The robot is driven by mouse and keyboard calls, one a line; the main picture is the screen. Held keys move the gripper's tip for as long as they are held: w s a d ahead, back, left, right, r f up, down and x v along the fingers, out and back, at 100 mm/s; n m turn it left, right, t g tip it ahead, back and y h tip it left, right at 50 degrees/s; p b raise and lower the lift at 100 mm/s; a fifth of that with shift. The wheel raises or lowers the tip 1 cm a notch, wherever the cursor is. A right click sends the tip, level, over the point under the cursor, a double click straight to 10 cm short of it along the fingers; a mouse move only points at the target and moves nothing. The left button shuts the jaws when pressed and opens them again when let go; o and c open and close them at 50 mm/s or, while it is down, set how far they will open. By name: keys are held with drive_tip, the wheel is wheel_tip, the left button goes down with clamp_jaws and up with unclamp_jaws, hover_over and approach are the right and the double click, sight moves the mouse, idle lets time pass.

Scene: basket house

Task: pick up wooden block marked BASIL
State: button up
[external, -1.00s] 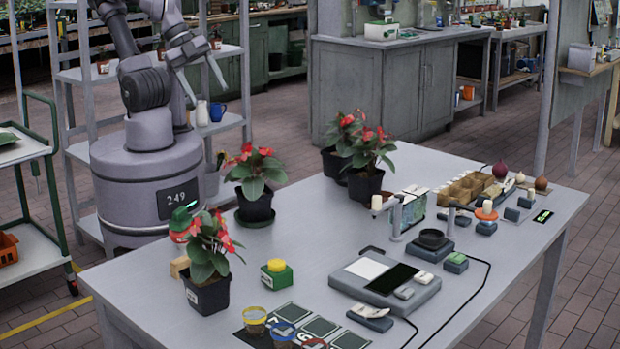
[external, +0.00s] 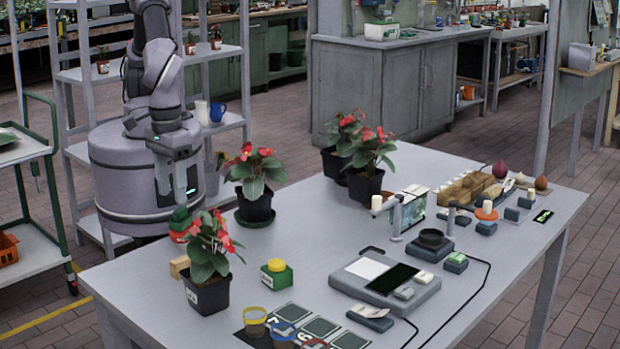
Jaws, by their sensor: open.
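A small tan wooden block (external: 179,266) lies on the table's near left part, just left of a potted red-flowered plant (external: 208,262). Any marking on it is too small to read, so I cannot tell whether it says BASIL. The plant's pot and leaves are close beside it and may hide part of it. My gripper (external: 176,191) points down over the table's left edge area, above and behind the block. Its two fingers are apart, with nothing seen between them.
A green-and-red item (external: 180,222) stands below my gripper, partly behind the plant. A green box with a yellow top (external: 276,273) is right of the plant. Another potted plant (external: 255,188) stands farther back. A grey device (external: 385,280) sits at mid-table.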

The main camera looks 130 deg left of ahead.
drive_tip(key=b, duration=0.5)
hover_over(181, 259)
drive_tip(key=f, duration=1.2)
drive_tip(key=shift+s+d+f, duration=0.1)
drive_tip(key=shift+d+f, duration=0.1)
drive_tip(key=shift+f, duration=0.05)
drive_tip(key=f+b, duration=0.1)
drive_tip(key=f, duration=0.1)
drive_tip(key=f+b, duration=0.2)
drive_tip(key=f, duration=0.1)
drive_tip(key=shift+a+f+b, duration=0.25)
drive_tip(key=shift+f+b, duration=0.05)
drive_tip(key=shift+r, duration=0.2)
drive_tip(key=shift+c, duration=0.2)
clamp_jaws()
